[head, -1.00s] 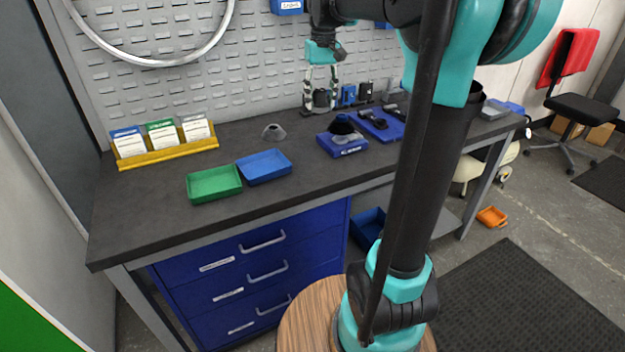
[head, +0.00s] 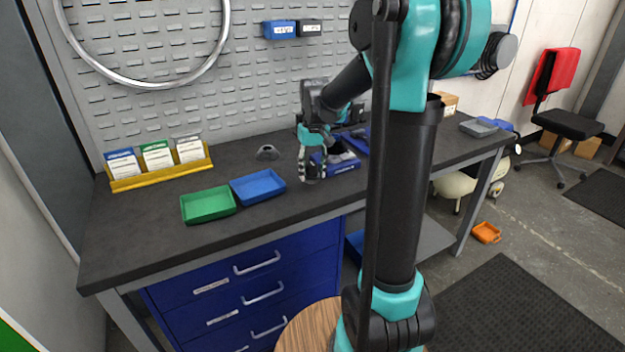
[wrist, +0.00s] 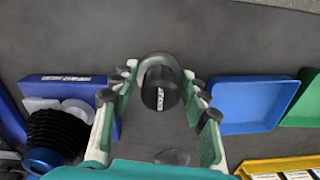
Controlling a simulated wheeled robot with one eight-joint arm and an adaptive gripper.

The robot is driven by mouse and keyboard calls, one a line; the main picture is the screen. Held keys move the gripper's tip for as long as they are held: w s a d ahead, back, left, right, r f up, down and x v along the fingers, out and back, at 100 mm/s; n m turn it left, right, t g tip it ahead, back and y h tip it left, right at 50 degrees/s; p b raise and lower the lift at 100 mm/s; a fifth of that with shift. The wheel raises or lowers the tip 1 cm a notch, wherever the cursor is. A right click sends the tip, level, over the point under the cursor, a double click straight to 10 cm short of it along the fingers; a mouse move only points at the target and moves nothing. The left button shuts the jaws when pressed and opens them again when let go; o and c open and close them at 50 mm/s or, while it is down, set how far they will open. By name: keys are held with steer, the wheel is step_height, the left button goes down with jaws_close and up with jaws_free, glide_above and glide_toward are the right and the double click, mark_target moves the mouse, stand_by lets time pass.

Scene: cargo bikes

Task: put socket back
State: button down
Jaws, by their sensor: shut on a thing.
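A black cylindrical socket (wrist: 161,90) with a small white label and a grey rim sits between the fingers of my gripper (wrist: 160,95) in the wrist view. In the head view my gripper (head: 312,172) points down over the front part of the bench, just left of a blue labelled holder (head: 343,163). The gripper is shut on the socket, which is mostly hidden by the fingers there. In the wrist view the blue holder (wrist: 60,78) lies left of the gripper with a black ribbed part (wrist: 57,134) and pale round parts. I cannot tell whether the socket touches the bench.
A blue tray (head: 257,187) and a green tray (head: 208,205) stand left of the gripper. A small grey cone (head: 267,153) lies behind them. A yellow card rack (head: 160,175) stands at the back left. The bench front between trays and edge is clear.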

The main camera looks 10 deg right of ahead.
mark_target(313, 178)
steer(key=shift+f, duration=1.65)
steer(key=c, duration=0.8)
jaws_free()
steer(key=shift+f, duration=0.15)
steer(key=r, duration=1.2)
steer(key=shift+d, duration=0.2)
steer(key=s+d+f+t, duration=0.1)
steer(key=s+f, duration=0.5)
steer(key=s, duration=0.1)
steer(key=s+d+f+m+t, duration=0.1)
steer(key=s+f, duration=0.5)
steer(key=s, duration=0.1)
steer(key=s+d+f+t, duration=0.1)
steer(key=s+f+t, duration=0.1)
steer(key=s+f, duration=0.4)
steer(key=shift+s+d+f+m, duration=0.15)
steer(key=shift+s+f+m, duration=0.05)
steer(key=shift+s, duration=0.25)
steer(key=shift+s+d+f+m, duration=0.15)
steer(key=shift+s+m, duration=0.05)
steer(key=shift+s, duration=0.25)
